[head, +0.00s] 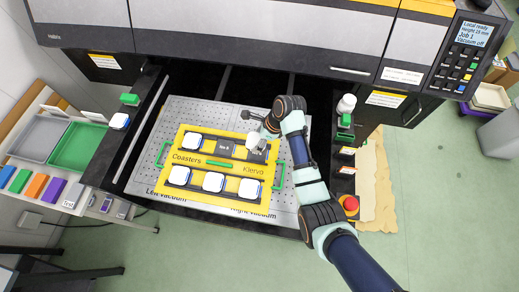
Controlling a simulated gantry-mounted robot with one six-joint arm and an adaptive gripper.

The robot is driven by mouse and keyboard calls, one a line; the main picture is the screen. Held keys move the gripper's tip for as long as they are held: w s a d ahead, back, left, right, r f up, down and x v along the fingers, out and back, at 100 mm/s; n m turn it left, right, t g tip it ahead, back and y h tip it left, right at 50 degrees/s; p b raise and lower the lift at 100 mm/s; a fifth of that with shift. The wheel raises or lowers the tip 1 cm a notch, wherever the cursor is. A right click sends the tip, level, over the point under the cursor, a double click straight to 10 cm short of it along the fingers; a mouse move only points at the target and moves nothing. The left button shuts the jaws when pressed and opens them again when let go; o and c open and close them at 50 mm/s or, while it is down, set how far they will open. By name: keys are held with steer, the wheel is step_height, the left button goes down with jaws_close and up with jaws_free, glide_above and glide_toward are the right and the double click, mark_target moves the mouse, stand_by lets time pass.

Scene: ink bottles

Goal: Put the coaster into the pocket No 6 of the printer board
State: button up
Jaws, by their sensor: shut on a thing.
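The yellow printer board (221,164) lies on the perforated metal bed. White coasters with blue edges fill its lower row, among them the middle one (213,182), and another coaster (192,141) sits in its upper left pocket. Two upper pockets look dark and empty: the middle one (226,148) and the right one (259,156). Their numbers are too small to read surely. My gripper (254,138) is over the upper right of the board, shut on a white coaster (252,143) at the upper edge of the right pocket. The arm partly hides this coaster.
A green bar (219,163) lies across the board's middle, and green handles stand at its sides. The printer housing (260,35) rises behind. A red button (350,203) is at the right. Trays, including a green one (78,147), and another coaster (119,121) are at the left.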

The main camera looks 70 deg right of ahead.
mark_target(259, 154)
step_height(259, 154, down, 9)
steer(key=shift+b, duration=0.8)
steer(key=shift+f, duration=0.2)
steer(key=o, duration=1.2)
steer(key=p+v, duration=0.2)
steer(key=v, duration=1)
steer(key=shift+r+p, duration=0.25)
steer(key=shift+p, duration=0.15)
steer(key=shift+w, duration=0.1)
